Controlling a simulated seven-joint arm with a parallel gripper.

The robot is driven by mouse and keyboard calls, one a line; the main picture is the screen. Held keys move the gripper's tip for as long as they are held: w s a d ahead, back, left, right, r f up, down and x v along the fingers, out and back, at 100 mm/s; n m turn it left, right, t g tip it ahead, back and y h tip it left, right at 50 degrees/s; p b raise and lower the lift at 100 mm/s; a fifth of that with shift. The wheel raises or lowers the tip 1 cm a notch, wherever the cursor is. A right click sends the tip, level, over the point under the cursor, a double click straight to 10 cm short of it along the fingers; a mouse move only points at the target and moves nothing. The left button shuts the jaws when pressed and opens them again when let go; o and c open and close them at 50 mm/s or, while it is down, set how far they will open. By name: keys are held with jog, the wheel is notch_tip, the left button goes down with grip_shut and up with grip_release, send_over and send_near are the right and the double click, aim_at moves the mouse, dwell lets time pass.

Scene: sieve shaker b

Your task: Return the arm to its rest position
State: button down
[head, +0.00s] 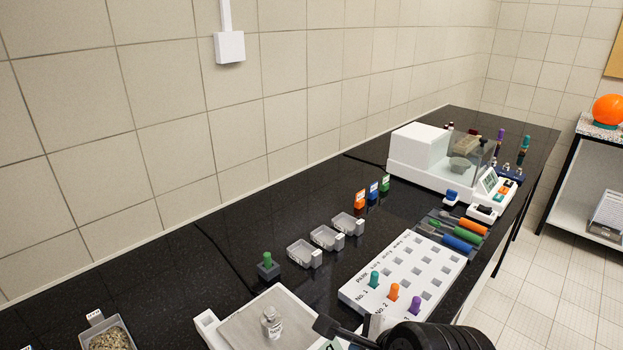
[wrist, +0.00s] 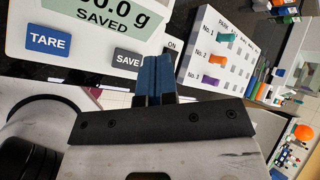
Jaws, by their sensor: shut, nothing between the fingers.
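My gripper (wrist: 153,72) shows in the wrist view with its two blue-grey fingers together and nothing between them. It is close in front of the balance's panel (wrist: 120,30), beside the SAVE button (wrist: 128,59) and the ON button (wrist: 173,46). I cannot tell whether the fingers touch the panel. The display reads "SAVED" with a partly cut-off value ending in 0.0 g. In the head view, my dark arm parts enter at the bottom right, in front of the balance and the white peg board.
A small bottle (head: 271,321) stands on the balance pan (head: 240,335). The peg board (head: 350,291) holds coloured pegs. Grey trays (head: 304,254), a green-knobbed weight (head: 268,266), coloured-handled tools (head: 457,243) and an enclosed white instrument (head: 418,152) stand on the black bench. The back wall edge is clear.

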jog(key=w+d+r+n+g+h, duration=0.1)
jog(key=d+r+n+g+h, duration=0.3)
jog(key=n, duration=1.5)
jog(key=d+r+g, duration=0.1)
jog(key=d+r, duration=0.2)
jog(key=d, duration=0.3)
jog(key=shift+d+r, duration=0.15)
jog(key=shift+r, duration=0.1)
